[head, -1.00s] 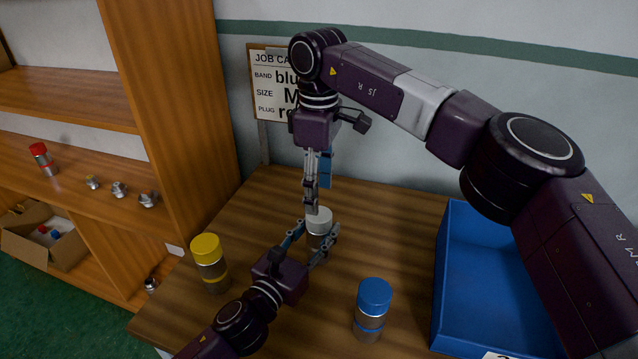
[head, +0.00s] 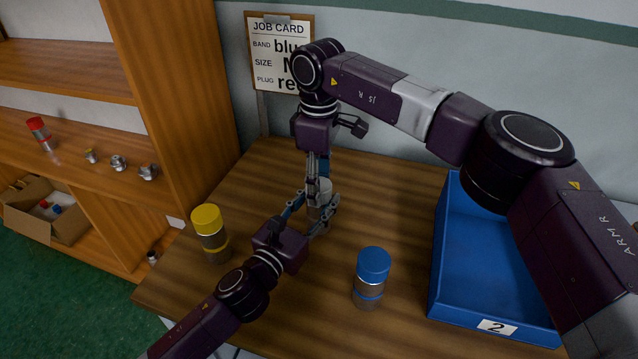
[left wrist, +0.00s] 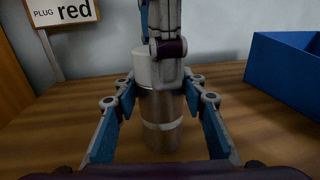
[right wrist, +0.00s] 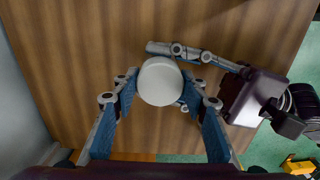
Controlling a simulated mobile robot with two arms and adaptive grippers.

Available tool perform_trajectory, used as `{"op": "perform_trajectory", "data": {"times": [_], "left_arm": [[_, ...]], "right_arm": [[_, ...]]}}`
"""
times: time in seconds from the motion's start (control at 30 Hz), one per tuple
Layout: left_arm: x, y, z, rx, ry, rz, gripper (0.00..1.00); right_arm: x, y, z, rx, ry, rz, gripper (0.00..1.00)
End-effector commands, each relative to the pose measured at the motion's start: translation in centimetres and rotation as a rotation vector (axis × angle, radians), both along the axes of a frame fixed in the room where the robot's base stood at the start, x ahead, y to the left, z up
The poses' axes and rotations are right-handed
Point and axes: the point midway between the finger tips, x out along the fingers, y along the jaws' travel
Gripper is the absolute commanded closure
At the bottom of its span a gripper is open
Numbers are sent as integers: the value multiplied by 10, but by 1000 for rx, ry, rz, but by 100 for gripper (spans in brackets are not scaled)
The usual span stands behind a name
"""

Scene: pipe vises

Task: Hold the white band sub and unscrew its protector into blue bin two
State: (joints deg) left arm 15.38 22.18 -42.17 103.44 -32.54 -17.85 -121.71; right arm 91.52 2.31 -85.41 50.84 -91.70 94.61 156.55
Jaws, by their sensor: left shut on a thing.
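The white band sub (left wrist: 161,112) stands upright on the wooden table, a silver cylinder with a pale band and a white protector (right wrist: 160,82) on top. My left gripper (head: 322,212) is shut on its body from the side, low near the table. My right gripper (head: 318,180) points straight down from above, with its fingers on either side of the white protector. In the right wrist view these fingers look open, with slight gaps beside the protector. Blue bin two (head: 470,312) sits at the table's right, labelled 2; the visible part of its floor is empty.
A yellow-capped sub (head: 210,235) stands left of my left gripper, and a blue-capped sub (head: 371,280) stands between it and the bin. A job card (head: 275,60) stands behind. Shelves at left hold a red-capped sub (head: 40,133) and small fittings.

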Motion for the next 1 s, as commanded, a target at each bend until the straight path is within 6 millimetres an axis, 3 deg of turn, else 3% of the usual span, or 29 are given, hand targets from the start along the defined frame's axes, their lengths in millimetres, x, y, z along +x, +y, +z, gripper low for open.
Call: {"op": "perform_trajectory", "data": {"times": [0.03, 0.2, 0.23, 0.37, 0.73, 1.0], "left_arm": [[0, 0, 0, 0, 1, 1, 100], [0, 0, 0, 0, 1, 0, 100], [0, 0, 0, 0, 1, 0, 100], [0, 0, 0, 0, 1, 0, 100], [0, 0, 0, 0, 1, 0, 100], [0, 0, 0, 0, 1, 0, 100]], "right_arm": [[0, 0, 0, 0, -1, 0, 71], [1, 0, 0, -1, -2, -1, 89], [1, 0, 0, -1, -2, -1, 58], [1, 0, 0, -1, -2, -1, 44], [1, 0, 5, 0, -2, 0, 43], [1, 0, 38, 0, -3, -1, 43]]}}
